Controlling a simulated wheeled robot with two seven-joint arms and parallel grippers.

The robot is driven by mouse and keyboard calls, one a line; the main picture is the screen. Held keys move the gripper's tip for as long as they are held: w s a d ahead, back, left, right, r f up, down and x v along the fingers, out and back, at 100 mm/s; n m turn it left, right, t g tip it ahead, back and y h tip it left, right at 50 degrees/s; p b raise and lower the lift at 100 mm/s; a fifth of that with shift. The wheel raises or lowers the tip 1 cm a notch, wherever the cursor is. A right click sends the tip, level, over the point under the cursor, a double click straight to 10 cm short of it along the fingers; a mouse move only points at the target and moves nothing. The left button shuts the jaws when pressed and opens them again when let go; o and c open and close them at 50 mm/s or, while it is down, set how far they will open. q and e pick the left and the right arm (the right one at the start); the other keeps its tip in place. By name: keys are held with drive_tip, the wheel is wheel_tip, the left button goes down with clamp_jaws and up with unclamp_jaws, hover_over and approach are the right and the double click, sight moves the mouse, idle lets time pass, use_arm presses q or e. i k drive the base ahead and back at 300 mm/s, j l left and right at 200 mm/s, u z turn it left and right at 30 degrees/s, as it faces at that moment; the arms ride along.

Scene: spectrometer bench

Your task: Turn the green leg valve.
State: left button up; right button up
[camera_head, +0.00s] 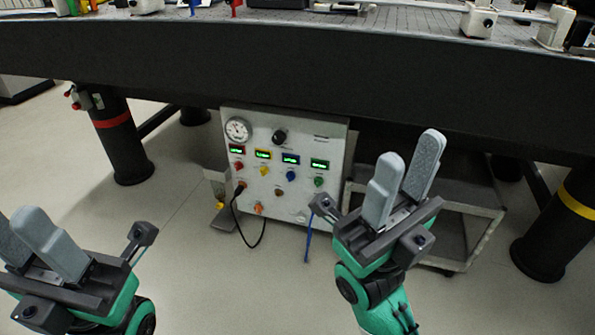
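The green valve (319,182) is a small green knob at the right end of a row of coloured knobs on a white panel (331,135) under the bench. A display with a green surround (319,164) sits just above it. My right gripper (410,160) is right of the panel in the picture. Its two grey fingers point up and stand apart with nothing between them; it does not touch the valve. My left gripper (28,228) is at the lower left edge, far from the panel, with its fingers apart and empty. Its outer finger is partly cut off.
The panel carries a gauge (238,130), a black knob (279,137) and red, yellow and blue knobs (291,176). Black and blue cables hang below. The dark bench edge (290,65) runs above. A grey cart (470,195) stands behind my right gripper. Banded legs stand at both sides.

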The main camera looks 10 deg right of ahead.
sight(318, 181)
drive_tip(key=i+l+z, duration=0.1)
drive_tip(key=l, duration=0.3)
drive_tip(key=i+l, duration=0.15)
drive_tip(key=l, duration=0.25)
drive_tip(key=i+l+z, duration=0.15)
drive_tip(key=l, duration=0.2)
drive_tip(key=i+l+z, duration=0.1)
drive_tip(key=l, duration=0.3)
drive_tip(key=i, duration=0.05)
